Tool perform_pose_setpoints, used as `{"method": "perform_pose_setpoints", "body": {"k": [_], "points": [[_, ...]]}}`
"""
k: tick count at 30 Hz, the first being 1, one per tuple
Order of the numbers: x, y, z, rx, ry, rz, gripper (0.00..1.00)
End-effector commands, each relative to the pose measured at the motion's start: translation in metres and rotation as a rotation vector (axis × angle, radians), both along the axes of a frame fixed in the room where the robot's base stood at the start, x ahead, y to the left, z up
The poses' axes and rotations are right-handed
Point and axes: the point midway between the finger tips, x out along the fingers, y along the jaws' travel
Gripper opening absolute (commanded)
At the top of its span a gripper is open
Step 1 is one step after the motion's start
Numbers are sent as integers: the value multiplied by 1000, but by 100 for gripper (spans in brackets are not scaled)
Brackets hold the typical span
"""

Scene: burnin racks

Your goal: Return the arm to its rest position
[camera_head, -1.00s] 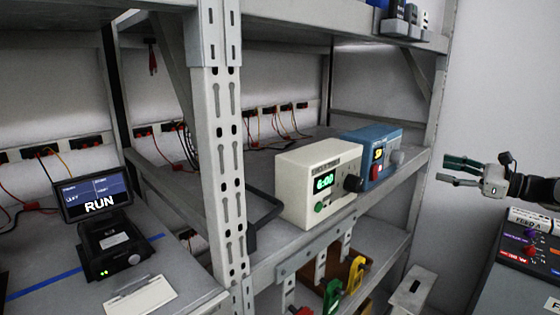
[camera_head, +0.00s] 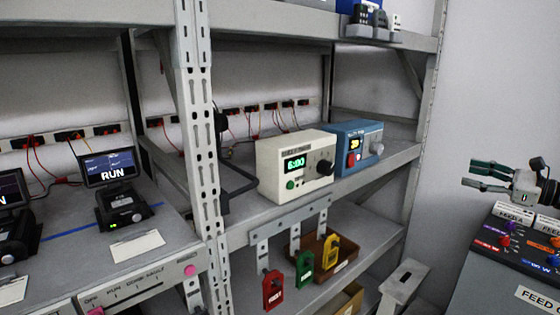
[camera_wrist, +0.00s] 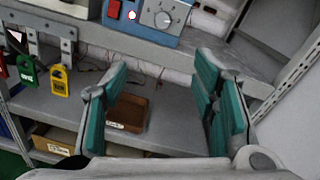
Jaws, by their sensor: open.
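My gripper (camera_head: 489,178) is at the right of the head view, beside the rack and above the feed panel. Its fingers are apart and nothing is between them. In the wrist view my gripper (camera_wrist: 166,105) shows two spread fingers with green pads. Beyond them lies a shelf with a brown tray (camera_wrist: 128,112), apart from the fingers.
The metal rack (camera_head: 195,120) carries a cream timer box (camera_head: 296,166) reading 6:00 and a blue box (camera_head: 358,147). Red, green and yellow tags (camera_head: 304,268) hang below. The feed panel (camera_head: 500,262) stands at the right. A RUN display (camera_head: 108,167) is at left.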

Motion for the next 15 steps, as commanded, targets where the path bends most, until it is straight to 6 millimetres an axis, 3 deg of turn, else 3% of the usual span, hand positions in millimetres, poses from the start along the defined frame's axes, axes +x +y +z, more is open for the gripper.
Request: {"method": "perform_pose_setpoints", "body": {"k": [8, 15], "points": [[5, 45, 9, -104, 27, 73, 53], [2, 101, 16, -247, 56, 167, 53]]}}
